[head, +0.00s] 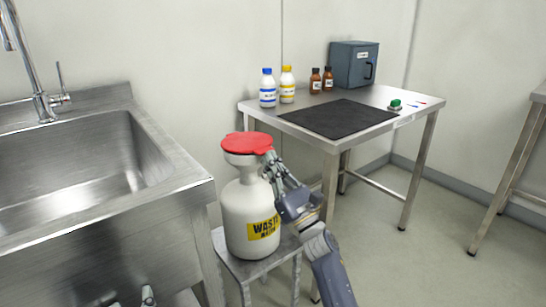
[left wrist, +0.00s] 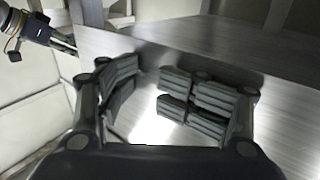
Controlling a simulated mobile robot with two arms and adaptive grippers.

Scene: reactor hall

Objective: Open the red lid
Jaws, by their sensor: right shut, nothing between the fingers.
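The red lid (head: 247,143) lies over the top of a white waste container (head: 240,205) with a yellow label. The lid looks closed, with its tab towards the right. My right gripper (head: 268,163) is shut and empty, with its fingertips just below the lid's right edge, beside the container's neck. I cannot tell whether they touch the lid. My left gripper (head: 131,300) shows only its fingertips at the bottom of the head view, in front of the sink. In the left wrist view its fingers (left wrist: 160,98) are apart with nothing between them.
The container stands on a small metal stool (head: 234,267) between the steel sink (head: 180,195) and a steel table (head: 385,95). The table holds bottles (head: 287,87), a black mat (head: 340,117) and a grey box (head: 353,65). The floor at right (head: 410,265) is clear.

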